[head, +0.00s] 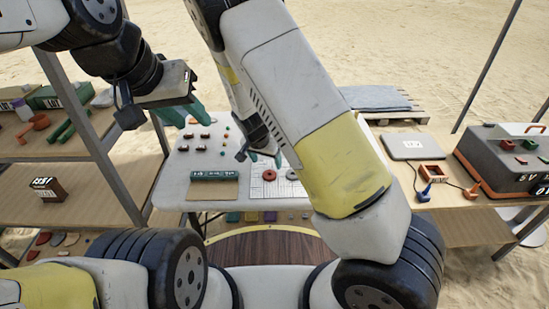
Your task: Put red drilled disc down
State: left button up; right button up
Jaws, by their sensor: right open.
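A red drilled disc (270,175) lies on a white gridded sheet (262,190) on the white table. A grey disc (292,174) lies just right of it, partly hidden by my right arm. My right gripper (265,156) is open just above and behind the red disc, its teal fingertips spread. It appears apart from the disc. My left gripper (184,112) is raised at the upper left, away from the discs. Its teal fingers are seen side-on, so I cannot tell whether they are open; nothing is visible in them.
The white table (170,190) also bears small dark red and orange pieces at the back left and a dark green labelled block (214,176). A wooden shelf (100,190) stands left. A side table with a laptop-like grey panel (417,146) and a grey case (500,155) stands right.

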aim_at(271, 172)
jog(key=x, duration=0.7)
jog(key=shift+f, duration=0.4)
grip_shut()
jog(key=shift+r, duration=0.15)
